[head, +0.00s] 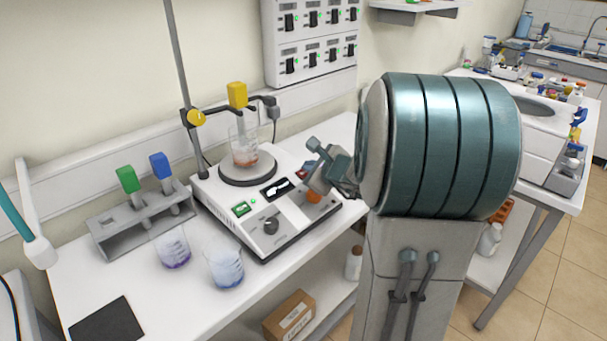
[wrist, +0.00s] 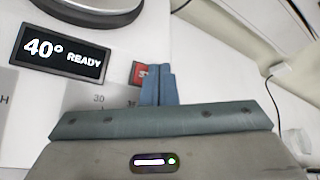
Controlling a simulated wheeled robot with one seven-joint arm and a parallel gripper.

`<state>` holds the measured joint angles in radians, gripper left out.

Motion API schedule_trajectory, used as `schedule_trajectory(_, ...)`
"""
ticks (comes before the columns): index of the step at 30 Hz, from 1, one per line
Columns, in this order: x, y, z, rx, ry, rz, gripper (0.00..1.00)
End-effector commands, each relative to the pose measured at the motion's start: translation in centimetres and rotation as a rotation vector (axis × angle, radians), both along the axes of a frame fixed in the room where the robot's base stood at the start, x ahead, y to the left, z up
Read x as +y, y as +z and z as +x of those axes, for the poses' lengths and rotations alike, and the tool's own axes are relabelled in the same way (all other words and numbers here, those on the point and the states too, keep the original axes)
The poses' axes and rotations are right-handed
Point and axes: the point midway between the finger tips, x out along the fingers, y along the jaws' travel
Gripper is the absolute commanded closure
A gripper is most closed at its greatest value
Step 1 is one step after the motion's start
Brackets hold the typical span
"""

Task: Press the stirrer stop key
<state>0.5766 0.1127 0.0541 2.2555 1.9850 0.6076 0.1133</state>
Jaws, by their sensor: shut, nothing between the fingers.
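The stirrer (head: 228,212) is a white hotplate unit on the bench, with a beaker (head: 245,150) of reddish liquid on its round plate. Its display (wrist: 62,50) reads 40° READY in the wrist view. A red key (wrist: 138,71) with a white letter is partly hidden behind my fingers; its full label cannot be read. My gripper (wrist: 157,70) is shut and empty, its blue fingertips in front of or over the red key's right part. I cannot tell whether they touch it. In the head view my gripper hides part of the panel's right side.
A stand rod (head: 180,80) with a yellow-topped probe (head: 237,95) rises behind. Two beakers (head: 226,268) and a tube rack (head: 120,240) stand left.

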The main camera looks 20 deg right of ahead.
Motion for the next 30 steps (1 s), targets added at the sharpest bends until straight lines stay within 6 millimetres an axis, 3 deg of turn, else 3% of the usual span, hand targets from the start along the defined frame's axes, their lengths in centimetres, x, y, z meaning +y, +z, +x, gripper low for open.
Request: schedule_trajectory(30,0.07,-0.7,0.22,0.0,0.0,0.0,1.0)
